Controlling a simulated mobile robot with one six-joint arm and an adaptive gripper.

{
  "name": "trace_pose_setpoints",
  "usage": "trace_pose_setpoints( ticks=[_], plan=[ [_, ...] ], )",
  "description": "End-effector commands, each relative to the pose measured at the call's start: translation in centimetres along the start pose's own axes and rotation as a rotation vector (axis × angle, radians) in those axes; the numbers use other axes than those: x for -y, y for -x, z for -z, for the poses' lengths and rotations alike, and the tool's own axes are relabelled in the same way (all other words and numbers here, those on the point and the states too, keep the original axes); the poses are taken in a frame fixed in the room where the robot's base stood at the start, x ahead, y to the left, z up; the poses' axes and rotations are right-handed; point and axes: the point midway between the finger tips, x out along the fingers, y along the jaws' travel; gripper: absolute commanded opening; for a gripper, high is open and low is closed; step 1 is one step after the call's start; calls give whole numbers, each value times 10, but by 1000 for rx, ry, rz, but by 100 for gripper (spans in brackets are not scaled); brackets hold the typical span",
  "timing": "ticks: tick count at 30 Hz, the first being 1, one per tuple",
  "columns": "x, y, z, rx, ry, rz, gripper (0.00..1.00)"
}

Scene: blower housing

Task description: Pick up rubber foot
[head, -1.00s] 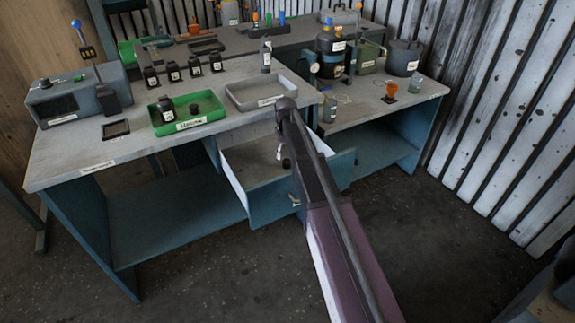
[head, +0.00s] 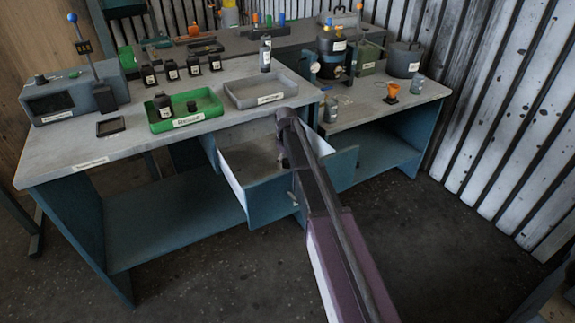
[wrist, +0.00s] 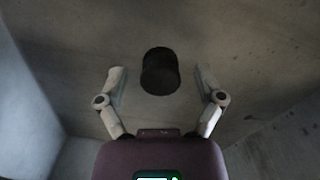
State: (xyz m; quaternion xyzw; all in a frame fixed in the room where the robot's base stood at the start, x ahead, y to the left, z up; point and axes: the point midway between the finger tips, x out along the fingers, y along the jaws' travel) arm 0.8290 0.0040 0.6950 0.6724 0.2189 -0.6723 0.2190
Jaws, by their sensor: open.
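The rubber foot (wrist: 160,71), a short black cylinder, lies in the drawer, seen in the wrist view. My gripper (wrist: 161,82) is open, with one pale finger to the left of the black piece and one to the right, neither clearly touching it. In the head view my arm reaches down into the open drawer (head: 272,192) under the workbench.
Drawer walls stand close on both sides in the wrist view. On the bench above are a green tray (head: 163,127) with dark pieces, a grey tray (head: 289,97), several black bottles and a grey device (head: 62,106).

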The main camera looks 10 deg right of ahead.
Motion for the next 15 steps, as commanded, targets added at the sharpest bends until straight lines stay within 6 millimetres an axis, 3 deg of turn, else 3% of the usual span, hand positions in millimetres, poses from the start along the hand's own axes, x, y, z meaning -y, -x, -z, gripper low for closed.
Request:
trace_pose_setpoints(
  ticks=[11,15],
  plan=[
    [0,0,0,0,0,0,86],
    [0,0,0,0,0,0,45]
  ],
)
